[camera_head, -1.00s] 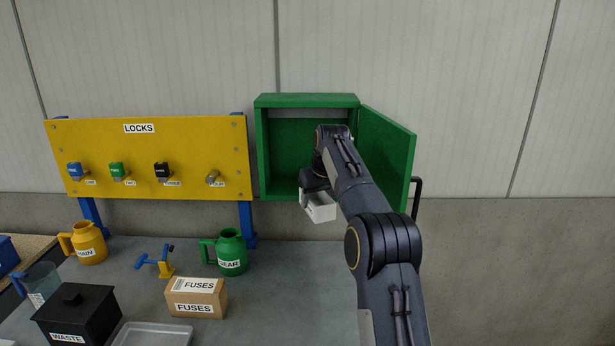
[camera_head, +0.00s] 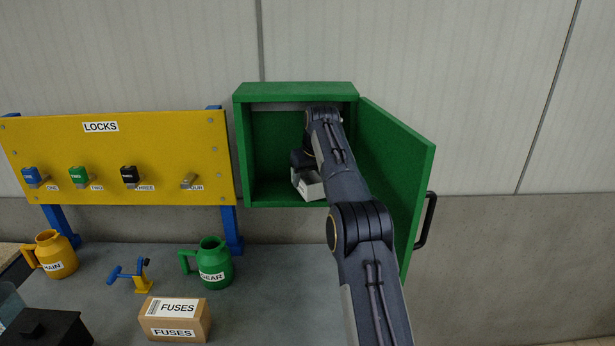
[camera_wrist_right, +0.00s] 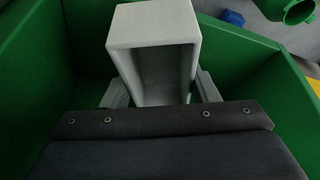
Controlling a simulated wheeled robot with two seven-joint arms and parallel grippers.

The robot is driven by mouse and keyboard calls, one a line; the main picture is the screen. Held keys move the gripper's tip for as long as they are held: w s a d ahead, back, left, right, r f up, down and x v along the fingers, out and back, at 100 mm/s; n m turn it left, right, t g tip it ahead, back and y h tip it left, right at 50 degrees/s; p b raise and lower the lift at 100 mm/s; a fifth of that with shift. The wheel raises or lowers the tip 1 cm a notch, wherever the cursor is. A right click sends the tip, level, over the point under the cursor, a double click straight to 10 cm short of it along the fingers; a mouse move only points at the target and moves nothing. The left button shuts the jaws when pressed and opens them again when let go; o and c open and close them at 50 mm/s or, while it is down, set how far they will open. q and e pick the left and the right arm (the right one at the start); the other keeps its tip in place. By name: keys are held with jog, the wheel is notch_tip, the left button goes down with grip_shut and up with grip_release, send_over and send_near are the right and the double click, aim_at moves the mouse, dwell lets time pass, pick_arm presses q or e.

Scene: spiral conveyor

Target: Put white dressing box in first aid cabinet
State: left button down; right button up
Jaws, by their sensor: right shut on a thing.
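The white dressing box (camera_head: 311,187) is held at the lower part of the open front of the green first aid cabinet (camera_head: 243,150). In the right wrist view the box (camera_wrist_right: 152,28) looks like a hollow white block with an open side. My right gripper (camera_wrist_right: 157,88) is shut on it, one grey finger on each side. Green cabinet walls (camera_wrist_right: 35,60) show on both sides of the gripper. The cabinet door (camera_head: 400,170) stands open to the right. My right arm hides part of the cabinet's inside. My left gripper is out of view.
A yellow LOCKS board (camera_head: 110,160) stands left of the cabinet. Below are a green GEAR mug (camera_head: 213,262), a yellow mug (camera_head: 50,254), a FUSES carton (camera_head: 175,319) and a black bin (camera_head: 45,328). The table between the mugs and carton has some free room.

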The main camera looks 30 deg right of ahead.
jog(key=shift+w+d+f, duration=0.15)
jog(key=shift+w+f, duration=0.05)
jog(key=shift+w, duration=0.05)
jog(key=shift+s+f, duration=0.15)
jog(key=shift+f, duration=0.15)
jog(key=shift+s+a, duration=0.3)
jog(key=shift+s, duration=0.1)
jog(key=shift+w+d+f, duration=0.15)
jog(key=shift+w, duration=0.15)
jog(key=o, duration=1)
jog(key=shift+s, duration=0.15)
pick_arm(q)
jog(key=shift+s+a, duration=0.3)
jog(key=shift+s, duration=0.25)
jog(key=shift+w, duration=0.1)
